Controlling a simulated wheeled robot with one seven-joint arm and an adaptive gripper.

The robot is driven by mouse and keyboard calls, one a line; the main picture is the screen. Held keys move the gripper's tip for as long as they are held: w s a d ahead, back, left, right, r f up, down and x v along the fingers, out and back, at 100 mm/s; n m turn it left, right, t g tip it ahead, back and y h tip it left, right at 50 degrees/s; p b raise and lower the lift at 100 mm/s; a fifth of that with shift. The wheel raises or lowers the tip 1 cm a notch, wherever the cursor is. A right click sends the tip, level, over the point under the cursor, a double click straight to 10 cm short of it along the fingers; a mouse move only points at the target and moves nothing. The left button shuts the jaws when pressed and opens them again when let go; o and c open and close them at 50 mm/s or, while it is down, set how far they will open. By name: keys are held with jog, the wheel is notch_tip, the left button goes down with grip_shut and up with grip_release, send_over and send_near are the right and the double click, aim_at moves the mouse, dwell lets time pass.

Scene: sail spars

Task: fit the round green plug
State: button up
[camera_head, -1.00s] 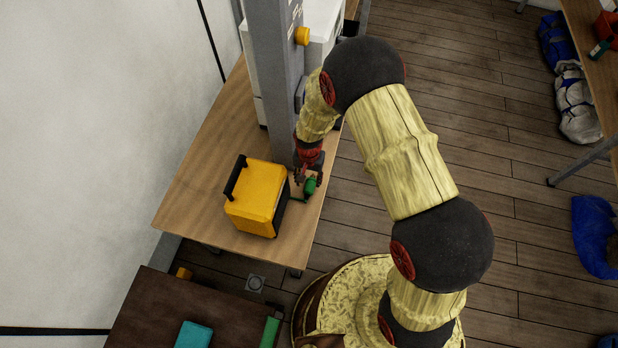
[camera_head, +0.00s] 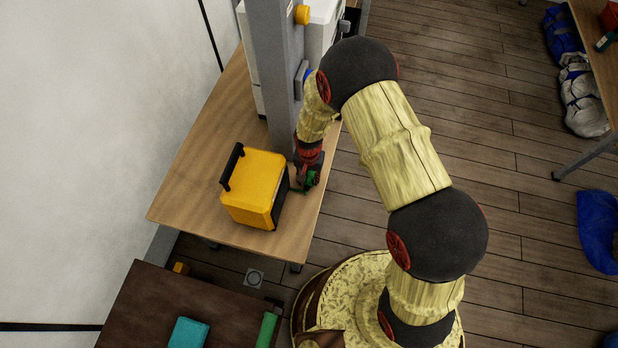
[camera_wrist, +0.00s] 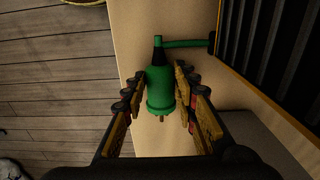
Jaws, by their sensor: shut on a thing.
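The round green plug (camera_wrist: 160,90) is between the two fingers of my gripper (camera_wrist: 160,74) in the wrist view, with small prongs at its lower end. A green cable (camera_wrist: 185,43) runs from its dark neck to the right, toward a dark slatted side of the yellow box (camera_head: 253,186). In the head view my gripper (camera_head: 307,174) is low over the table's right part, beside the box, and is shut on the plug (camera_head: 313,178), which is partly hidden by the fingers. No socket for the plug can be clearly made out.
A grey post (camera_head: 275,75) rises from the wooden table (camera_head: 185,190) just behind my gripper, with a white cabinet behind it. The table's right edge is close to my gripper. A dark table (camera_head: 140,310) with a teal block (camera_head: 189,333) is at the lower left.

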aim_at(309, 179)
jog(key=c, duration=0.4)
jog(key=shift+o, duration=0.2)
jog(key=shift+r+p, duration=1.75)
jog(key=shift+r, duration=0.75)
notch_tip(309, 179, up, 33)
jog(key=p, duration=2.1)
jog(key=w+d+f+n+b, duration=0.4)
jog(key=w+d+n, duration=0.6)
jog(key=n, duration=0.8)
jog(key=shift+w+d, duration=0.4)
jog(key=shift+d, duration=0.9)
jog(key=shift+a+r, duration=0.1)
jog(key=shift+a, duration=0.05)
jog(key=shift+w+a, duration=0.3)
jog(key=shift+a, duration=0.4)
jog(key=shift+w+a, duration=0.25)
jog(key=shift+a, duration=0.4)
jog(key=shift+w+a+b, duration=0.2)
jog(key=shift+a+b, duration=0.1)
jog(key=shift+a, duration=0.25)
